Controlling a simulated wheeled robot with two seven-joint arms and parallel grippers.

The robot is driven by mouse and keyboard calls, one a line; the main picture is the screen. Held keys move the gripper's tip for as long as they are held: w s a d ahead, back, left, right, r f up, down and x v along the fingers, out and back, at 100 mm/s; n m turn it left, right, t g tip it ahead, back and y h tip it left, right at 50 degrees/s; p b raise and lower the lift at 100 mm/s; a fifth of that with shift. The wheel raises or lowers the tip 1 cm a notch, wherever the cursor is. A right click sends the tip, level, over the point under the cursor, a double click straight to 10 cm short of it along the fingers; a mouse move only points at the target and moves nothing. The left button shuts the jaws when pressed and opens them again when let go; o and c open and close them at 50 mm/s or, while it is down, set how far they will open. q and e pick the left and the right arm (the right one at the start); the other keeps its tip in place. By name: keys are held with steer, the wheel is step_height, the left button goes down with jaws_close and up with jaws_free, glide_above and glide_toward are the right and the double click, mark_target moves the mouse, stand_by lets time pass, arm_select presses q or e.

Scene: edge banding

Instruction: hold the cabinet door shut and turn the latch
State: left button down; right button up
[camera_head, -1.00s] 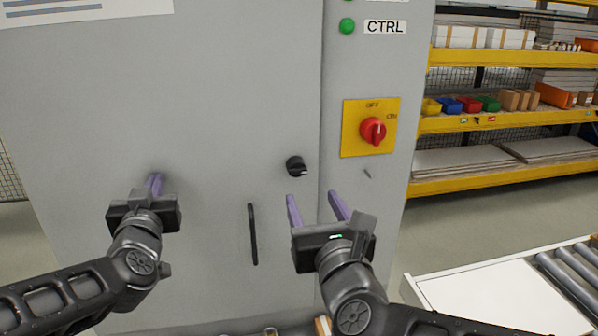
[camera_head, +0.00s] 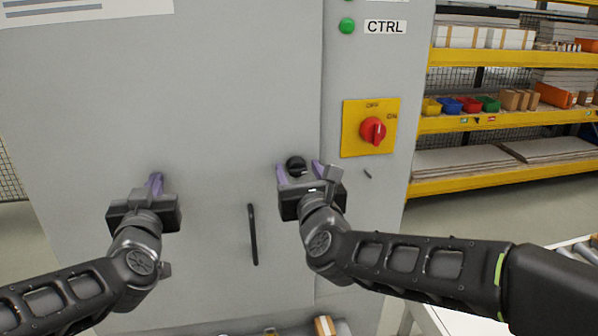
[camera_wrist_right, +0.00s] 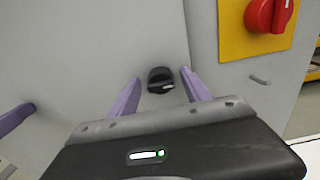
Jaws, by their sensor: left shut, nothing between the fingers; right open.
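The grey cabinet door (camera_head: 210,90) looks flush with the frame on its right. The black latch knob (camera_head: 296,163) sits near the door's right edge; it also shows in the right wrist view (camera_wrist_right: 160,79). My right gripper (camera_head: 298,171) is open, its purple fingers pointing at the door on either side of the knob. In the right wrist view the right gripper (camera_wrist_right: 160,88) has gaps between its fingers and the knob. My left gripper (camera_head: 155,182) is shut and empty, its fingertips at the door's left part; I cannot tell whether they touch.
A black bar handle (camera_head: 252,234) stands on the door between my grippers. A red rotary switch (camera_head: 372,130) on a yellow plate and a small peg (camera_head: 368,174) are on the frame to the right. Shelves (camera_head: 510,122) stand further right.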

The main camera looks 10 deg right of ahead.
steer(key=shift+c, duration=0.2)
jaws_close()
stand_by(0.5)
